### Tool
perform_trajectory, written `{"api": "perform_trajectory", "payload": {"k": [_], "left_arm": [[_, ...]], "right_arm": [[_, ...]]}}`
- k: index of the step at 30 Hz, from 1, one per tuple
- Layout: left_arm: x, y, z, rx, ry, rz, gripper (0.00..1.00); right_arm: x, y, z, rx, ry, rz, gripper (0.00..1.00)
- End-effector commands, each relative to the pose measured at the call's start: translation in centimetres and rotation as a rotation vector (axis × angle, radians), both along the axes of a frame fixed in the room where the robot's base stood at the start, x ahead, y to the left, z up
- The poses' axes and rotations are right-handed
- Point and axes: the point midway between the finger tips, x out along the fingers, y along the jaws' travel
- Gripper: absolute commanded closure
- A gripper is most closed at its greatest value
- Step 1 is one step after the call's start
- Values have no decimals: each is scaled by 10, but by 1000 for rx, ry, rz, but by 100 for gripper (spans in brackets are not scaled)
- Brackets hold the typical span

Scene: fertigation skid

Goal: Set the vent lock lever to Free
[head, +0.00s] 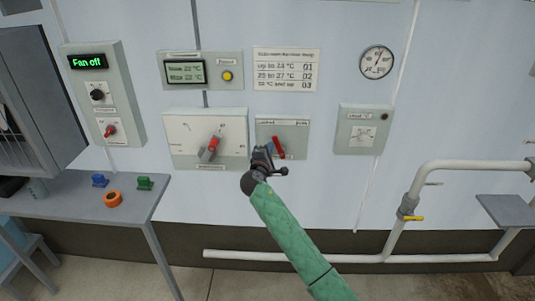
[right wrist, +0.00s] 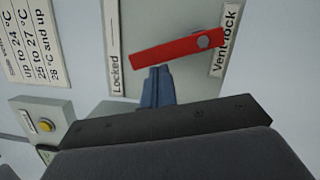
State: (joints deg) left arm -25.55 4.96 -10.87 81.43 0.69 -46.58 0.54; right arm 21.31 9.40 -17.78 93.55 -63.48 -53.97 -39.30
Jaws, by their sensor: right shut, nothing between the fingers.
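The vent lock lever (head: 278,146) is a red bar on a pale grey plate (head: 299,128) on the wall. In the right wrist view the lever (right wrist: 172,51) runs from its bolt beside the "Vent lock" label (right wrist: 229,40) toward the side with the "Locked" label (right wrist: 114,45). In the head view it leans up and left. My right gripper (head: 264,151) is shut and empty, just left of the lever. Its blue fingertips (right wrist: 157,72) lie close to the lever's edge in the wrist view; I cannot tell if they touch. My left gripper is not in view.
A larger panel (head: 181,151) with a red-and-grey lever (head: 211,146) is close on the left. A display box with a yellow button (head: 227,76) is above it. A grey box (head: 361,140) is right. White pipes (head: 470,166) and a table (head: 65,210) flank the area.

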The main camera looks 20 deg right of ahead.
Motion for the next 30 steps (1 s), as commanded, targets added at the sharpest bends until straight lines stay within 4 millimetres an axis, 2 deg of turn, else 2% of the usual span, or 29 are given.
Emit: {"api": "perform_trajectory", "payload": {"k": [9, 18, 30], "left_arm": [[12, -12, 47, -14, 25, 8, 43], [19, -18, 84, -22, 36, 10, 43], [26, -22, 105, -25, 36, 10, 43]], "right_arm": [[-5, -12, 8, 265, -97, -1, 100], [-10, -27, 16, 522, -191, -2, 100], [-15, -42, 19, 751, -272, -1, 100]]}}
